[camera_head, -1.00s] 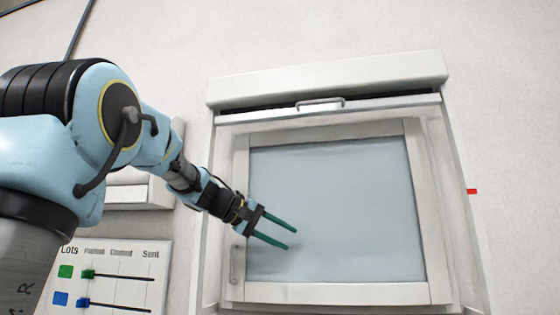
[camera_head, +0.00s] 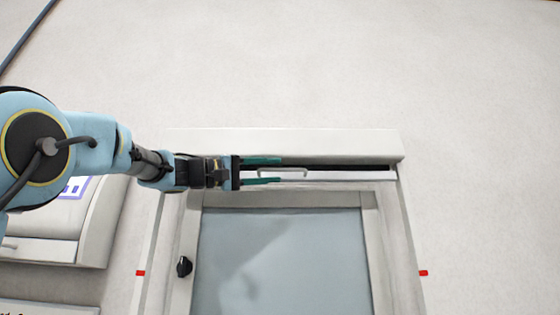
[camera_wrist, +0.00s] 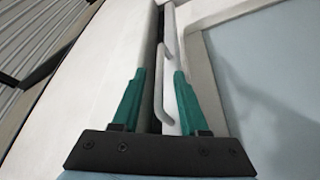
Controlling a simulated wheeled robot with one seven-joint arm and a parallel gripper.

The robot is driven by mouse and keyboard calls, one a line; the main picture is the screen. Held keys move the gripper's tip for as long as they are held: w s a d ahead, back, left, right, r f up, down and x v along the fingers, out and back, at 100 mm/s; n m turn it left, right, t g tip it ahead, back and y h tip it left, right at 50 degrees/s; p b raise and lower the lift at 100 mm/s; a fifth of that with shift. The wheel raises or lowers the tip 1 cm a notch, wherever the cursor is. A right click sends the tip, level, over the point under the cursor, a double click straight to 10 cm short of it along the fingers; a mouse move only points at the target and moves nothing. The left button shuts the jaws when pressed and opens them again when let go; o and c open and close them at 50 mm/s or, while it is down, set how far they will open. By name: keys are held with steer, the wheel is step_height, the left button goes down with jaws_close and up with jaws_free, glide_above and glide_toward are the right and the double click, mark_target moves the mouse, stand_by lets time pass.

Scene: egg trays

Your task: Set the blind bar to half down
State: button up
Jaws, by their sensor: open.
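The blind bar (camera_head: 340,176) is a white strip at the top of the window, just under the white blind housing (camera_head: 330,144). A small handle (camera_head: 283,172) is fixed on the bar. The handle also shows in the wrist view (camera_wrist: 170,90), between the fingers. My gripper (camera_head: 280,170) is open, with one green finger above the handle and one below it. In the wrist view my gripper (camera_wrist: 157,85) has its fingers on either side of the handle, with gaps visible. Whether a finger touches the handle cannot be told.
The window frame (camera_head: 370,240) with a pale blue pane (camera_head: 290,260) lies below the bar. A black knob (camera_head: 184,266) sits on its left side. Red marks stand at the left (camera_head: 140,273) and right (camera_head: 424,273) of the window. A white wall unit (camera_head: 98,225) is at the left.

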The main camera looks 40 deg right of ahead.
mark_target(277, 170)
steer(key=shift+p+x, duration=0.6)
steer(key=shift+x, duration=0.95)
jaws_close()
stand_by(0.3)
